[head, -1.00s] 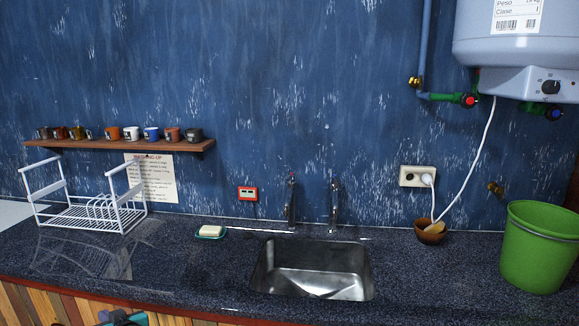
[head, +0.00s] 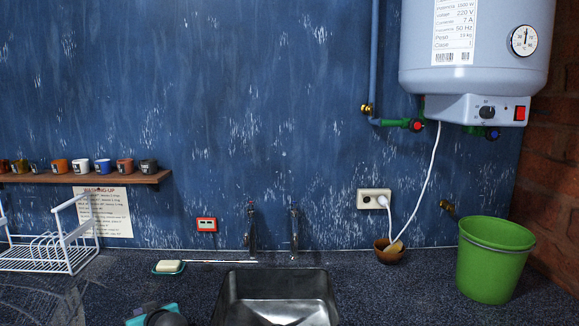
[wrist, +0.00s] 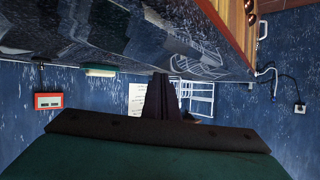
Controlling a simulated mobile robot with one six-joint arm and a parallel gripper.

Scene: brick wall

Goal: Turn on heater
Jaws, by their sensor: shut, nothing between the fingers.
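The heater (head: 475,55) is a pale grey cylinder high on the blue wall at the right of the head view. Its lower panel carries a black knob (head: 487,112) and a red switch (head: 520,113). A round dial (head: 524,40) is on its side. A white cord (head: 428,185) runs down from it to the wall socket (head: 374,198), where a white plug sits. My gripper (wrist: 161,82) is shut and empty in the wrist view. In the head view, only a teal and dark part of my arm shows at the bottom edge, far below and left of the heater.
A green bucket (head: 495,260) stands on the counter below the heater, near the brick wall (head: 555,170). A sink (head: 277,300), two taps, a small brown bowl (head: 389,252) and a soap dish (head: 168,267) are in front. Pipes with valves run beside the heater.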

